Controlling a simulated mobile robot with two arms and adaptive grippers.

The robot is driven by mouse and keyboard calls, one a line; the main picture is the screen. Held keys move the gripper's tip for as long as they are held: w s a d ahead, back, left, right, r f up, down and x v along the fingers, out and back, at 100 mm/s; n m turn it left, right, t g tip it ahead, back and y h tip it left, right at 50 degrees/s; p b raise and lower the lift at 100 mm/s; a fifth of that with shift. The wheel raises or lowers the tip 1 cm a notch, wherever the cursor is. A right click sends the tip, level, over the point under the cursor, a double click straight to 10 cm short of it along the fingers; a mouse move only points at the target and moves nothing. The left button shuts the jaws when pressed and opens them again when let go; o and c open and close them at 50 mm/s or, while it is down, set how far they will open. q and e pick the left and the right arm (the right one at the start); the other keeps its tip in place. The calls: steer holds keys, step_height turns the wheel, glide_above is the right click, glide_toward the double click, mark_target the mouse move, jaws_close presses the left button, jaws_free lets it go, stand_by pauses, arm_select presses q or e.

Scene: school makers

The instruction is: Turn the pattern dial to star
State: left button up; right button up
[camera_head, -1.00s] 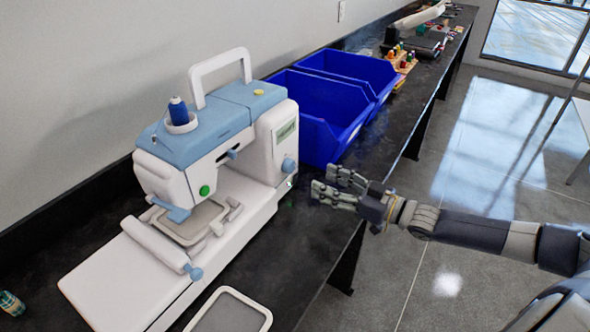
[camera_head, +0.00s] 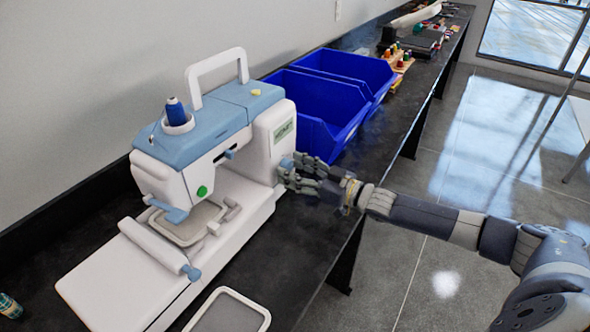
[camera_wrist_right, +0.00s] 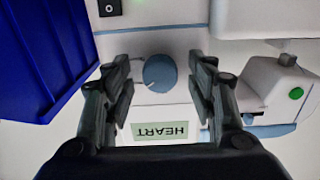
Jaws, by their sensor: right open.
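The white and blue sewing machine (camera_head: 205,115) stands on the black bench. Its round blue pattern dial (camera_wrist_right: 160,73) faces my right wrist camera, and a small white mark shows on its edge. The display (camera_wrist_right: 166,131) reads HEART, upside down in the wrist view; it also shows on the machine's end in the head view (camera_head: 284,130). My right gripper (camera_head: 288,173) is open at the machine's right end, its fingers on either side of the dial with gaps showing in the wrist view. In the head view the fingers partly hide the dial. My left gripper is out of view.
Two blue bins (camera_head: 318,115) stand just behind the gripper, and one wall fills the left of the wrist view. A grey framed hoop (camera_head: 230,312) lies at the bench's front. Thread spools (camera_head: 398,60) stand farther back. The bench right of the machine is clear.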

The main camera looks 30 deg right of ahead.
steer(key=shift+c, duration=0.6)
steer(key=c, duration=0.9)
steer(key=shift+n, duration=0.4)
steer(key=n, duration=0.4)
steer(key=shift+n, duration=0.4)
steer(key=n, duration=0.6)
steer(key=shift+b, duration=0.3)
steer(key=shift+n, duration=0.3)
steer(key=o, duration=1)
